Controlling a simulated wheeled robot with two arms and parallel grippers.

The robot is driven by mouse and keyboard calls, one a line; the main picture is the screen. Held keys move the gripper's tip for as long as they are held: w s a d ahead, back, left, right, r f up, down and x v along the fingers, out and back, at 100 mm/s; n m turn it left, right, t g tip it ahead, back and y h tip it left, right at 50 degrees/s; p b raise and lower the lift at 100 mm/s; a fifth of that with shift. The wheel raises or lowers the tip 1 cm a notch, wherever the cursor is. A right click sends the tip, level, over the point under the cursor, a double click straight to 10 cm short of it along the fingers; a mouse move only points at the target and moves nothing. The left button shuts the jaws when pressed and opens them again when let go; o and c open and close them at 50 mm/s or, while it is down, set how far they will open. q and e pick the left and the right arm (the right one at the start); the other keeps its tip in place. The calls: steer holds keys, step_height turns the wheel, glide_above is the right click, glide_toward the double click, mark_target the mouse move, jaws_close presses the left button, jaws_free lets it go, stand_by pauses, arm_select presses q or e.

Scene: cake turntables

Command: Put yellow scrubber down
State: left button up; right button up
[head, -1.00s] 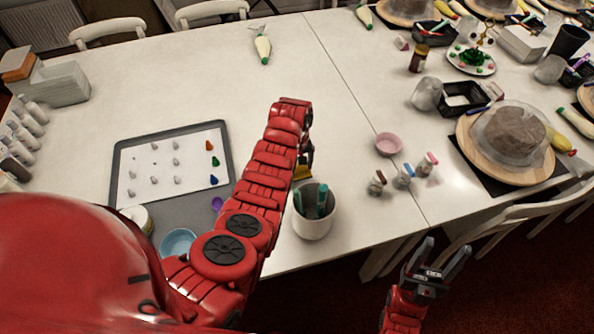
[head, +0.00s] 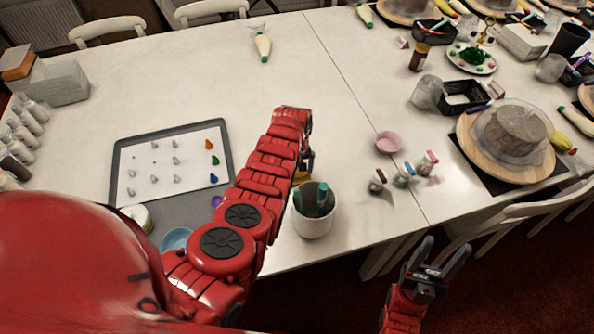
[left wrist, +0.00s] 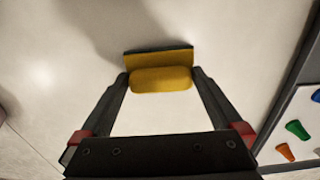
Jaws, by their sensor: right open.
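The yellow scrubber (left wrist: 162,79), with a dark pad on its far side, sits between the fingertips of my left gripper (left wrist: 160,82) in the left wrist view. Both fingers touch its ends and hold it. It is close over the white table; I cannot tell whether it touches. In the head view my left gripper is mostly hidden behind my red arm, right of the tray and behind the white cup. My right gripper (head: 440,262) is open and empty, off the table's front edge.
The white cup (head: 314,220) with teal-handled tools stands close to my left gripper. A grey tray (head: 118,165) with a piped sheet lies left. A pink bowl (head: 389,142) and small jars (head: 403,175) are right. The table's back middle (head: 330,80) is clear.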

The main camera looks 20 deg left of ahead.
mark_target(297, 172)
arm_select(q)
steer(key=shift+r, duration=0.85)
step_height(297, 172, up, 11)
steer(key=b, duration=0.1)
steer(key=shift+f, duration=0.15)
steer(key=shift+s+f, duration=0.1)
